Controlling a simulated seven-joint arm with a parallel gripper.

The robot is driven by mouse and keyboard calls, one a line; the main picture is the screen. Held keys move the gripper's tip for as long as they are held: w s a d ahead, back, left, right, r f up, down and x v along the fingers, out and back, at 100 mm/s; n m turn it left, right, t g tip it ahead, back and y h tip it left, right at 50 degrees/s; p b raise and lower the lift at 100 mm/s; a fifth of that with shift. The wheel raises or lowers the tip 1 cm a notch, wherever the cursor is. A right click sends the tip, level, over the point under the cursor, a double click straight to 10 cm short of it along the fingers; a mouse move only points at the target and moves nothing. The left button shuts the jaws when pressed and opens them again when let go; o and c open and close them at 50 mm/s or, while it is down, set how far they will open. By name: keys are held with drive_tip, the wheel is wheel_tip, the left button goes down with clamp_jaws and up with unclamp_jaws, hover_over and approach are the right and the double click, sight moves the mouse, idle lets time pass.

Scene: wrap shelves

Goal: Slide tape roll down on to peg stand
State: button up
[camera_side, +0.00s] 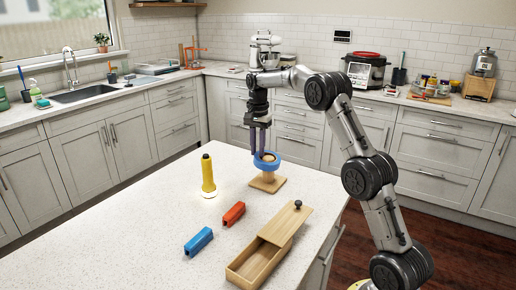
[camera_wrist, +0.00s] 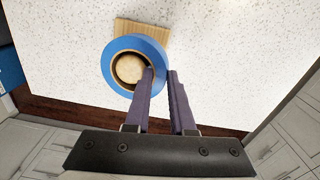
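The blue tape roll (camera_side: 260,165) is at the upper part of the wooden peg stand (camera_side: 268,184), high above its square base. The roll looks about level. In the wrist view the round peg top (camera_wrist: 130,68) shows through the hole of the tape roll (camera_wrist: 117,54), a little off centre. How far the peg reaches into the hole is hard to tell. My gripper (camera_side: 260,151) points down, one finger inside the hole and one outside. Its fingertips (camera_wrist: 161,73) pinch the roll's wall. The base (camera_wrist: 143,27) is partly hidden under the roll.
Red (camera_side: 233,214) and blue (camera_side: 198,241) blocks lie in front. A wooden box (camera_side: 256,262) with its lid (camera_side: 285,223) slid partly open stands near the counter edge.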

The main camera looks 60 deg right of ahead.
sight(258, 153)
drive_tip(key=o, duration=0.3)
drive_tip(key=shift+s+f, duration=0.15)
drive_tip(key=shift+f, duration=0.15)
wheel_tip(258, 153, up, 14)
drive_tip(key=shift+r, duration=0.15)
idle(0.3)
drive_tip(key=shift+a, duration=0.1)
idle(0.3)
